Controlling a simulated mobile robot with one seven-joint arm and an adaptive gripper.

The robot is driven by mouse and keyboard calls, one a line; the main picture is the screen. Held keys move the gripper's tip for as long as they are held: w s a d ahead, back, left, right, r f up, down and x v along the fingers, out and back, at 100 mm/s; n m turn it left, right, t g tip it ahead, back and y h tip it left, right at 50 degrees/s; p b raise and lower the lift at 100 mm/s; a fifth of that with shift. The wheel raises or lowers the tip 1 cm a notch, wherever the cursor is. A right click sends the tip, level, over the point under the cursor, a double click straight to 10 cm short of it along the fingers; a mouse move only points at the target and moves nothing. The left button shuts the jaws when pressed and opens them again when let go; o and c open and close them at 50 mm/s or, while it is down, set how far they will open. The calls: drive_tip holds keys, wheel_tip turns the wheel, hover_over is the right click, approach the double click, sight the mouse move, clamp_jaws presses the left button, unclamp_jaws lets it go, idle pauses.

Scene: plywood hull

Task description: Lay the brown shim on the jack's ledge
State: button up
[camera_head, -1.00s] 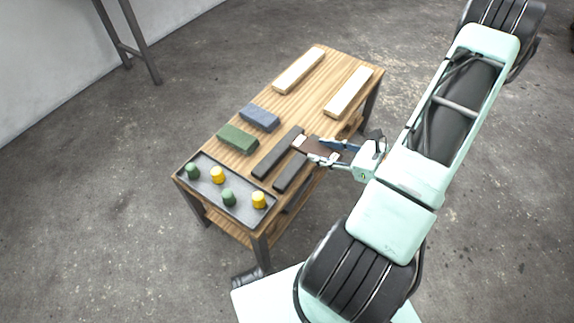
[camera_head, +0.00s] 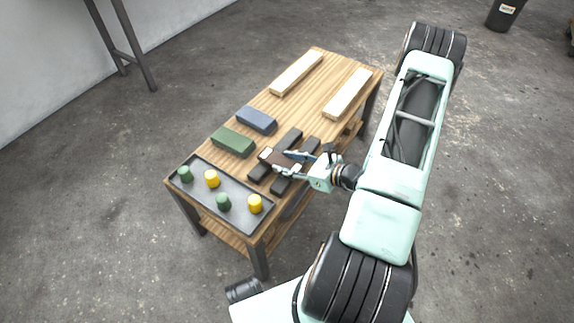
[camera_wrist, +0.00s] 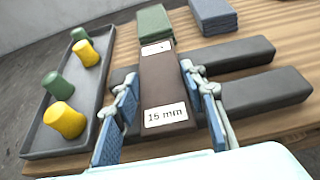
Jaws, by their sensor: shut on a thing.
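The brown shim (camera_head: 279,161) is a flat bar with white labels; in the wrist view (camera_wrist: 160,82) one label reads "15 mm". My gripper (camera_head: 285,164) is shut on it, and the wrist view shows a blue finger pad on each side of the shim. The shim lies across two parallel dark grey bars, the inner one (camera_wrist: 235,50) and the outer one (camera_wrist: 265,92). I cannot tell whether it touches them or hangs just above. I cannot make out a jack or its ledge in either view.
The wooden table (camera_head: 240,112) also bears a green block (camera_head: 233,141), a blue-grey block (camera_head: 257,120) and two pale wood bars (camera_head: 297,73) (camera_head: 348,93). A grey tray (camera_head: 238,206) with green and yellow pegs stands at the near end. Bare wood lies between the blocks and pale bars.

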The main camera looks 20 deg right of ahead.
drive_tip(key=shift+f+b, duration=0.35)
drive_tip(key=shift+f, duration=0.1)
drive_tip(key=o, duration=1.2)
drive_tip(key=shift+c, duration=0.2)
